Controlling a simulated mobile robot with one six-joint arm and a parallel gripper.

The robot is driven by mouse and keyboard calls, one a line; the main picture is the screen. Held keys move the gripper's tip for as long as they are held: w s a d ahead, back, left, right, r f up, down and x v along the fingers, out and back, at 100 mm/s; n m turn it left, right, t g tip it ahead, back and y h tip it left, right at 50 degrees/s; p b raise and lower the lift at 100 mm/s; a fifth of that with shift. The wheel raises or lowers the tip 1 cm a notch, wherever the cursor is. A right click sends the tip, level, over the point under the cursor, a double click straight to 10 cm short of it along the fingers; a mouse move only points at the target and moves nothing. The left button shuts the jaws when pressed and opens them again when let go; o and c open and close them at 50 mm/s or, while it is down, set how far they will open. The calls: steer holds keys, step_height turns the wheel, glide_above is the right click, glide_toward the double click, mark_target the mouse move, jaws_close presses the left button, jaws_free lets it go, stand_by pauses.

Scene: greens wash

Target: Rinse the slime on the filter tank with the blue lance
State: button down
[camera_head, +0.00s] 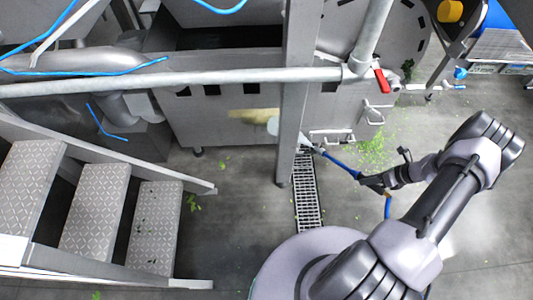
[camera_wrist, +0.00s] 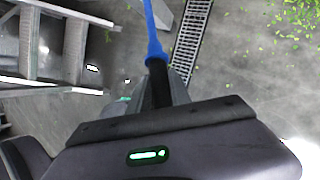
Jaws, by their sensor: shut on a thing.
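The blue lance (camera_head: 342,165) is in my gripper (camera_head: 374,184), which is shut on its dark grip. The lance points up and left toward the grey steel filter tank (camera_head: 208,122). Its front end is near the upright post, and a pale spray patch (camera_head: 273,126) shows just left of that post. The slime (camera_head: 248,115) is a yellowish smear on the tank's front panel, beside the pale patch; the post may hide part of it. In the wrist view the lance (camera_wrist: 154,35) runs away from my gripper (camera_wrist: 165,88); the slime is not seen there.
The upright steel post (camera_head: 293,110) and a horizontal pipe (camera_head: 190,77) stand before the tank. A red-handled valve (camera_head: 381,80) is at right. Metal steps (camera_head: 85,215) fill the lower left. A floor drain grate (camera_head: 306,190) and scattered green leaves (camera_head: 375,150) lie on the floor.

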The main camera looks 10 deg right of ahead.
steer(key=shift+r+p, duration=1.2)
steer(key=shift+r, duration=0.9)
steer(key=shift+f, duration=0.1)
steer(key=w+a+p, duration=0.1)
steer(key=a, duration=2)
steer(key=shift+w, duration=0.4)
step_height(320, 180, up, 6)
steer(key=p, duration=0.4)
steer(key=shift+d, duration=0.1)
